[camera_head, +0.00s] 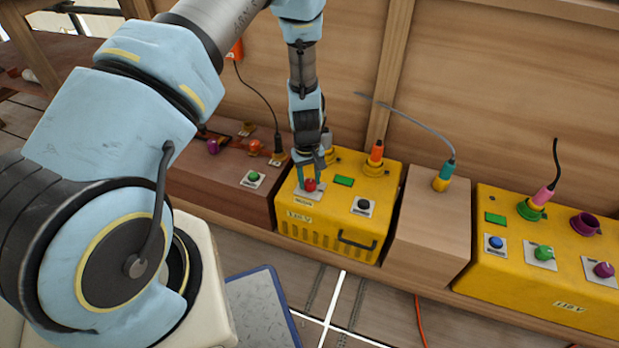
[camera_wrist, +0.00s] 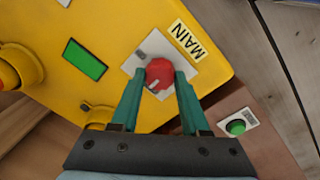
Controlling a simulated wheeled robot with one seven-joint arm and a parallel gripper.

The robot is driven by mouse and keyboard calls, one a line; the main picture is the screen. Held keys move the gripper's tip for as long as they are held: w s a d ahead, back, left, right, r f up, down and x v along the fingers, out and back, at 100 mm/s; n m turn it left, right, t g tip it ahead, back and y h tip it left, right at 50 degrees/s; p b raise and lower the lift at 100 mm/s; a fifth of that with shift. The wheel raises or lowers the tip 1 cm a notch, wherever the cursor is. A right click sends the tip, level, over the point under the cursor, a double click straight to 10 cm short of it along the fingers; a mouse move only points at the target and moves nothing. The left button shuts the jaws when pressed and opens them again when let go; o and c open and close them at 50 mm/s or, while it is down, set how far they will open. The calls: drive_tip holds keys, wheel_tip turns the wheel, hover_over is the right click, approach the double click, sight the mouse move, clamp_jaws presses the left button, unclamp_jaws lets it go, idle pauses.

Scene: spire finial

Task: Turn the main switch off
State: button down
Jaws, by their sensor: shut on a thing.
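The main switch is a red round knob (camera_wrist: 159,73) on a white plate, with a yellow label reading MAIN (camera_wrist: 186,39) beside it. The red knob also shows in the head view (camera_head: 310,185) on top of the yellow 230 V box (camera_head: 300,228). My gripper (camera_wrist: 160,76) has its two teal fingers on either side of the knob and is shut on it. In the head view my gripper (camera_head: 311,176) reaches down onto the knob from above. The fingers hide part of the knob's sides. A green rectangle (camera_wrist: 85,60) is on the same box.
A black knob (camera_head: 363,205) and an orange plug (camera_head: 376,152) are on the same box. A wooden block with a teal plug (camera_head: 443,175) and a yellow 110 V box (camera_head: 560,262) stand to the right. A brown box with a green knob (camera_head: 253,177) stands left.

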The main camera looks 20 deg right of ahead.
sight(308, 183)
idle(0.3)
drive_tip(key=shift+c, duration=2)
unclamp_jaws()
wheel_tip(308, 183, up, 11)
drive_tip(key=p, duration=0.2)
drive_tip(key=shift+a, duration=0.25)
drive_tip(key=shift+f, duration=0.1)
